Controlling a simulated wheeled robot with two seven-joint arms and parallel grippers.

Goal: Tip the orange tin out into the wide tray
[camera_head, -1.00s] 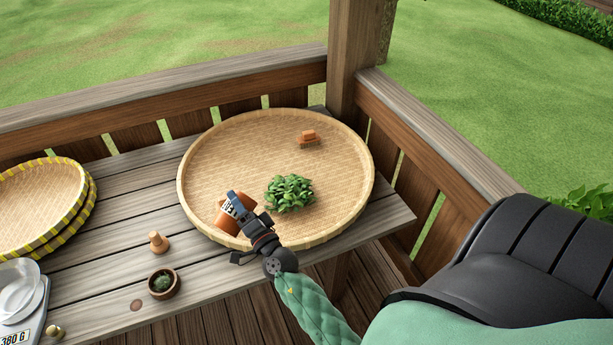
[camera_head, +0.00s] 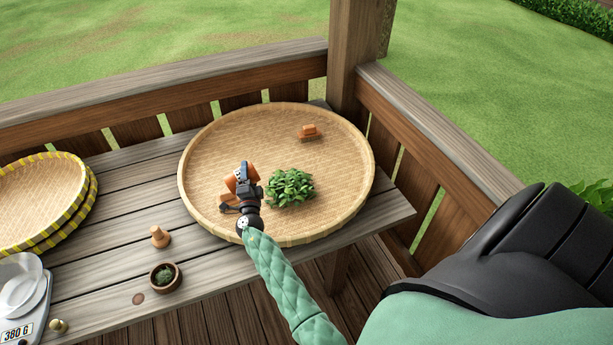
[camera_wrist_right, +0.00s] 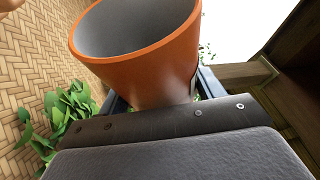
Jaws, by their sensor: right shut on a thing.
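The orange tin (camera_head: 231,184) is in the jaws of my right gripper (camera_head: 245,178), over the left part of the wide woven tray (camera_head: 215,145). In the right wrist view the tin (camera_wrist_right: 150,75) is large, its open mouth toward the top left. Its visible grey inside looks bare; the bottom is hidden. A heap of green leaves (camera_head: 290,187) lies on the tray, just right of the gripper, and also shows in the right wrist view (camera_wrist_right: 65,120). My left gripper is not in view.
A small orange-brown block (camera_head: 309,131) sits at the tray's back right. A wooden knob-shaped piece (camera_head: 160,237), a small bowl (camera_head: 165,278) and a scale (camera_head: 18,310) stand to the left. Yellow-rimmed trays (camera_head: 45,205) are stacked at far left. A wooden post (camera_head: 355,55) rises behind.

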